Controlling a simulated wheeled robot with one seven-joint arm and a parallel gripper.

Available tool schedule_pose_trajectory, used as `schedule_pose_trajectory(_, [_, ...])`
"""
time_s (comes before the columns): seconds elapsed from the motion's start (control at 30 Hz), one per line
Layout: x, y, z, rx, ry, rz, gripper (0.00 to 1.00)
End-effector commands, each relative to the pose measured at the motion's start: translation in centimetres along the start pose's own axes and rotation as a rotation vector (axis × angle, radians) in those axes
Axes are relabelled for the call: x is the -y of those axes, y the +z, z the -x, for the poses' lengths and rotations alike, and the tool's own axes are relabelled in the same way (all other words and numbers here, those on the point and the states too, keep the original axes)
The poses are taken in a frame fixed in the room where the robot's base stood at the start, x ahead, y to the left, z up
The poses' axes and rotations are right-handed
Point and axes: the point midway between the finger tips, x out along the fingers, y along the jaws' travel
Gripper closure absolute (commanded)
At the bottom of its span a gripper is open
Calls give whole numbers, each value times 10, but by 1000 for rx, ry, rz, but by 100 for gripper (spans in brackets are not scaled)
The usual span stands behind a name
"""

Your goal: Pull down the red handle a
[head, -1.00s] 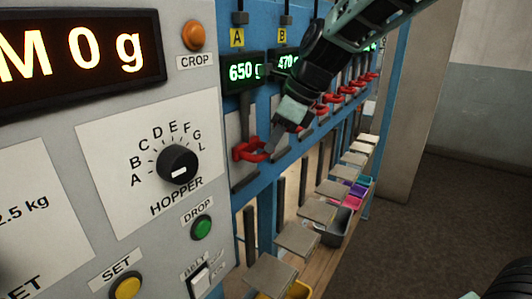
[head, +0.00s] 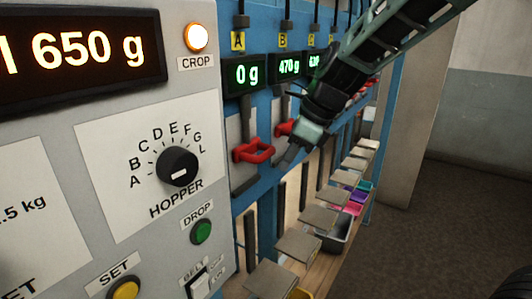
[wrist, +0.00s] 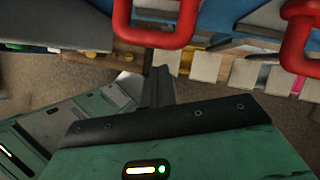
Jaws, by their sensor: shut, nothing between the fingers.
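The red handle a (head: 253,150) is a red loop under the yellow A label (head: 238,41), in the first column of the blue rack. Its small display (head: 247,75) reads 0 g. My gripper (head: 283,160) is shut and empty, just right of and slightly below handle a, with a small gap. In the wrist view, my narrow closed fingers (wrist: 158,82) lie just below a red loop (wrist: 156,36), which appears to be handle a. Another red handle (wrist: 299,36) is at the right edge there.
A second red handle (head: 284,128) is partly hidden behind my gripper, with more handles beyond. Grey plates (head: 298,243) jut out below in a row. The grey control panel (head: 110,215) is close on the left. Open floor (head: 460,200) lies to the right.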

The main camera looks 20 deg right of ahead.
Motion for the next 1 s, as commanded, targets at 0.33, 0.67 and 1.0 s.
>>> schedule_pose_trajectory(0.33, [1, 1, 17, 5, -4, 0, 100])
schedule_pose_trajectory(0.67, [1, 0, 91, 5, -7, 1, 100])
schedule_pose_trajectory(1.0, [1, 0, 157, 1, -4, 1, 100])
